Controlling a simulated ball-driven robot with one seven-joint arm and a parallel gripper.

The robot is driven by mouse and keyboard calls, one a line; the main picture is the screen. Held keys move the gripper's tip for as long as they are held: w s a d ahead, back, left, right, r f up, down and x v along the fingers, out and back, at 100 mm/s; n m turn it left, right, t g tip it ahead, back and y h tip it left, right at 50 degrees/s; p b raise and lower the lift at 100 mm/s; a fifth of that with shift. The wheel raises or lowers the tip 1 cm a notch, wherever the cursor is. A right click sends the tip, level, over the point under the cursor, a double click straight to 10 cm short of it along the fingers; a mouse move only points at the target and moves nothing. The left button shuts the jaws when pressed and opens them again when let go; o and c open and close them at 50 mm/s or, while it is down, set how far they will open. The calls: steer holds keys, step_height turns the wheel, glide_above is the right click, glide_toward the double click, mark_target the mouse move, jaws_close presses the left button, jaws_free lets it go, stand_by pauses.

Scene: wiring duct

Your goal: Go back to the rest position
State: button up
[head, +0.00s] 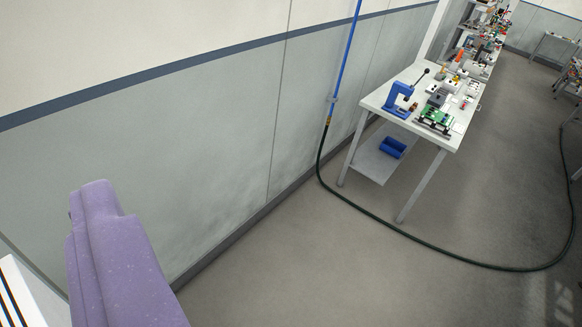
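A purple, speckled, rounded form (110,255) rises from the bottom edge at the lower left, very close to the camera. It looks like part of my own arm or my gripper, but no two separate fingertips can be made out. I see nothing held at its upper end. It stands in front of the grey wall panel, and its lower part is cut off by the frame.
A white workbench (463,131) with a blue press (399,100) and a green board (436,121) stands right of centre, a blue bin (392,148) on its lower shelf. A dark hose (420,237) curves over the floor. A white black-striped piece (22,295) shows lower left. Floor below centre is clear.

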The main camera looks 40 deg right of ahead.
steer(key=shift+w, duration=0.1)
step_height(320, 180, down, 10)
steer(key=b, duration=0.9)
steer(key=shift+b, duration=0.3)
steer(key=shift+r, duration=0.1)
